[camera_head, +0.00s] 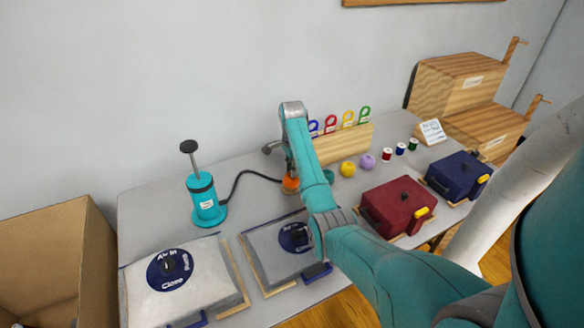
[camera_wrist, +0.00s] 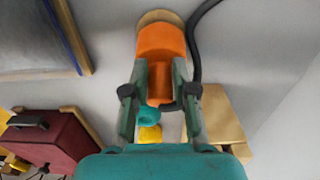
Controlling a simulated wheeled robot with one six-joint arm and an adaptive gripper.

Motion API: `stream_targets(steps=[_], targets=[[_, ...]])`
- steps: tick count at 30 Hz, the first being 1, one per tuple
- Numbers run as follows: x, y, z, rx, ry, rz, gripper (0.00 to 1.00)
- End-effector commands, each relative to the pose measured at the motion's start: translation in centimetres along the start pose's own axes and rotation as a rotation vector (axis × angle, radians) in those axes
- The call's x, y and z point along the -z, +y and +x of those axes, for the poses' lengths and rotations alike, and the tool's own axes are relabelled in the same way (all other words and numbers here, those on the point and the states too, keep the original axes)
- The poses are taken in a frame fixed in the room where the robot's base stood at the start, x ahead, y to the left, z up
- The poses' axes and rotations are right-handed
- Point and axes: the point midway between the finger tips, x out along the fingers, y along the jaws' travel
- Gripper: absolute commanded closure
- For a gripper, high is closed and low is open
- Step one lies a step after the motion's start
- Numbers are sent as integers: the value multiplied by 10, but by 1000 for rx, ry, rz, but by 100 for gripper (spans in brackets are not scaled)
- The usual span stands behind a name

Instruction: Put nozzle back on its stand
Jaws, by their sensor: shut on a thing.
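The orange nozzle (camera_wrist: 160,45) is between the two fingers of my gripper (camera_wrist: 161,100) in the wrist view, and the gripper is shut on it. A black hose (camera_wrist: 194,50) runs beside it. A round wooden disc (camera_wrist: 158,16), which looks like the stand, shows behind the nozzle's far end; I cannot tell whether the two touch. In the head view the nozzle (camera_head: 290,184) is low over the table beneath my wrist, partly hidden by my arm. The black hose (camera_head: 245,177) links it to the teal pump (camera_head: 205,200) on the left.
Red (camera_head: 397,205) and blue (camera_head: 457,177) boxes are at right.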

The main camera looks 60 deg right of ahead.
Motion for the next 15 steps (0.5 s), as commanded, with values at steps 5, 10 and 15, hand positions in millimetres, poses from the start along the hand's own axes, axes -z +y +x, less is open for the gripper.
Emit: stream_targets(steps=[5,10,15], targets=[[0,0,4,0,0,0,100],[0,0,8,-1,0,0,100],[0,1,12,-3,-1,0,100]])
